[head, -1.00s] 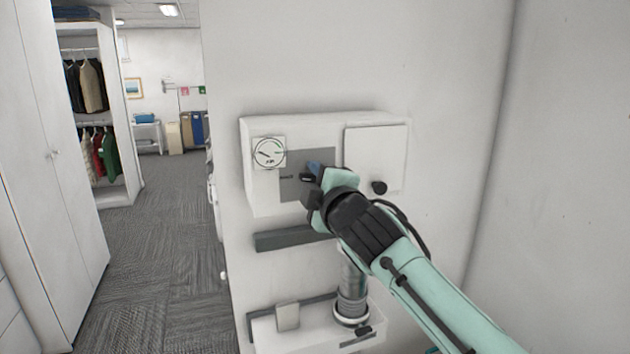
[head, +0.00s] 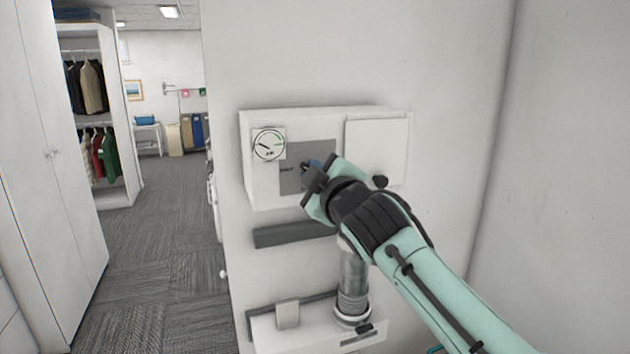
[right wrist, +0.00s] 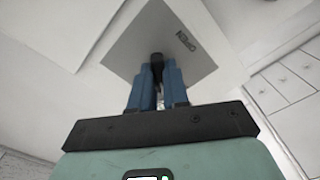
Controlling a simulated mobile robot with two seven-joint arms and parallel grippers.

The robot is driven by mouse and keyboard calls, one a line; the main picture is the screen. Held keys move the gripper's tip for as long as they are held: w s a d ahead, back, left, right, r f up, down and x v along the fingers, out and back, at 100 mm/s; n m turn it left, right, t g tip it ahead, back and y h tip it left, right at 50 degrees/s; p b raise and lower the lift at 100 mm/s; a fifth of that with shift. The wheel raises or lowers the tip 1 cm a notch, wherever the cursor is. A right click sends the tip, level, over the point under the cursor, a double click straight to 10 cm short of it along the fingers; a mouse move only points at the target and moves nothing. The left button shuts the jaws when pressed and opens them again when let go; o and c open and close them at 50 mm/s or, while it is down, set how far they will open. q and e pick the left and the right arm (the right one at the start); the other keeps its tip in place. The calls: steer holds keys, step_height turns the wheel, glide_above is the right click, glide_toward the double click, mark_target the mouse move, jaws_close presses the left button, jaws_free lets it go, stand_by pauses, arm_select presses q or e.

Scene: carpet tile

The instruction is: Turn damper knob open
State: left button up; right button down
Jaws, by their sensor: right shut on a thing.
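The damper knob (right wrist: 157,60) is small and dark and sits on a grey plate (right wrist: 128,47) in the right wrist view. The blue fingers of my right gripper (right wrist: 157,82) are shut on it, one on each side. In the head view my right gripper (head: 312,170) reaches the grey plate (head: 292,184) on the white wall box (head: 262,191) and hides most of the knob. My left gripper is not in view.
A round gauge (head: 268,145) is on the box, left of my gripper. A ribbed duct (head: 353,285) runs beneath. Carpet floor (head: 150,260) lies open at left.

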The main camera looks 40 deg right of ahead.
steer(key=m+b, duration=0.2)
steer(key=m, duration=0.9)
steer(key=shift+b, duration=0.35)
steer(key=c, duration=1.1)
jaws_free()
steer(key=b+v, duration=0.3)
steer(key=v, duration=1)
steer(key=shift+s, duration=0.2)
